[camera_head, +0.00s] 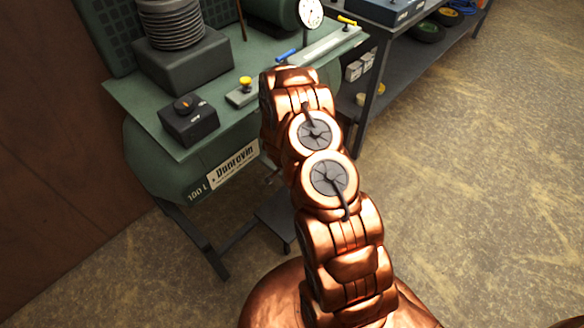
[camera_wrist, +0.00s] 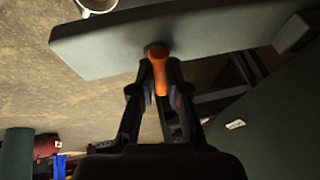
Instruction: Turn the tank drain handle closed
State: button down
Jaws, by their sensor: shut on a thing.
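An orange handle (camera_wrist: 160,72) shows in the wrist view, sticking out from a dark round fitting beside a long grey-green slab. I take it for the tank drain handle. My gripper (camera_wrist: 160,88) has one black finger on each side of the handle and is shut on it. The handle lies roughly in line with the fingers. In the head view the green tank (camera_head: 150,160) with its "100 L" marking sits under the bench top. My copper arm hides the gripper and the handle there.
A blue handle (camera_head: 286,56), a yellow handle (camera_head: 347,22) and a white gauge (camera_head: 311,13) are on the machine top, close to my arm. A black knob box (camera_head: 190,122) sits left. A dark shelf (camera_head: 430,45) stands at right. The floor at right is clear.

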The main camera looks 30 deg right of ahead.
jog(key=shift+w, duration=0.1)
jog(key=c, duration=1.2)
grip_release()
jog(key=shift+v, duration=6)
jog(key=shift+d, duration=0.1)
